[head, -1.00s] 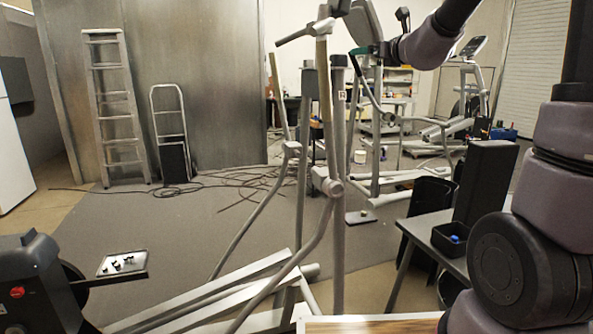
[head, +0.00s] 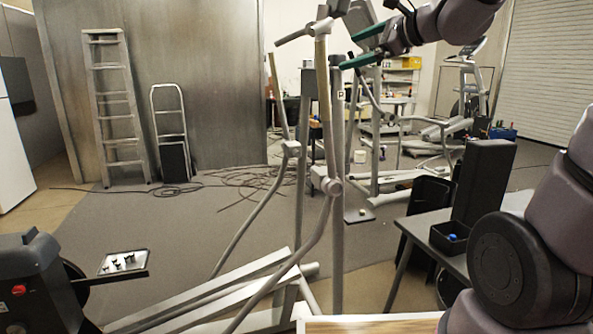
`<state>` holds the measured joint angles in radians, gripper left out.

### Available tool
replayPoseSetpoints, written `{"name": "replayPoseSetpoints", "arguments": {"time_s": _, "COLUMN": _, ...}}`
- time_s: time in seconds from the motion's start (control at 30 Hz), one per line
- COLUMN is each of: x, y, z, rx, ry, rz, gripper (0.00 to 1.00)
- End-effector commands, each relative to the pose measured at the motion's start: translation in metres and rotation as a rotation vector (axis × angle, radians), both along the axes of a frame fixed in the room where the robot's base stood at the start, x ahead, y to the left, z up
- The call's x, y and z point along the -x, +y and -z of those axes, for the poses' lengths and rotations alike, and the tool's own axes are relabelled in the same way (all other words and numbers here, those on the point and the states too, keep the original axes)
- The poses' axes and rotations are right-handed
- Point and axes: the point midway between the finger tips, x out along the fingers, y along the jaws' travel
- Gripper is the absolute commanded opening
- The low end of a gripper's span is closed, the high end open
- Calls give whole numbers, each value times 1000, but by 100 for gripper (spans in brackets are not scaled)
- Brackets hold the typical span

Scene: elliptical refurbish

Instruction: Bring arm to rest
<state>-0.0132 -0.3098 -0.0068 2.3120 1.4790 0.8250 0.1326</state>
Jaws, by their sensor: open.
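My gripper (head: 366,47) shows at the top of the head view, right of centre. Its two green-tipped fingers point left and stand apart, with nothing seen between them. It is raised high, in front of the upper part of the elliptical trainer (head: 322,110) in the picture; I cannot tell how far apart they are in depth. My arm comes in from the right side, with part of it cut off by the top edge.
A grey table (head: 458,264) at the right bears a black bin (head: 449,240). A ladder (head: 112,110) and a step stool lean on the back wall. Cables lie on the floor, which is open at left centre.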

Motion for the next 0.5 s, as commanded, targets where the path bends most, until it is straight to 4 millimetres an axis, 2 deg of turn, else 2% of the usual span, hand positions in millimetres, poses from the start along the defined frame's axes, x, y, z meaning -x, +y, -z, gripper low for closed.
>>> {"name": "replayPoseSetpoints", "arguments": {"time_s": 0.03, "x": 22, "y": 2, "z": 5, "rx": 108, "ry": -34, "rz": -54, "gripper": 100}}
{"name": "replayPoseSetpoints", "arguments": {"time_s": 0.13, "x": 61, "y": -1, "z": 26, "rx": 347, "ry": -89, "rz": -167, "gripper": 100}}
{"name": "replayPoseSetpoints", "arguments": {"time_s": 0.23, "x": 97, "y": -13, "z": 48, "rx": 590, "ry": -139, "rz": -271, "gripper": 100}}
{"name": "replayPoseSetpoints", "arguments": {"time_s": 0.4, "x": 147, "y": -51, "z": 84, "rx": 993, "ry": -198, "rz": -425, "gripper": 100}}
{"name": "replayPoseSetpoints", "arguments": {"time_s": 0.5, "x": 166, "y": -75, "z": 97, "rx": 1187, "ry": -216, "rz": -489, "gripper": 100}}
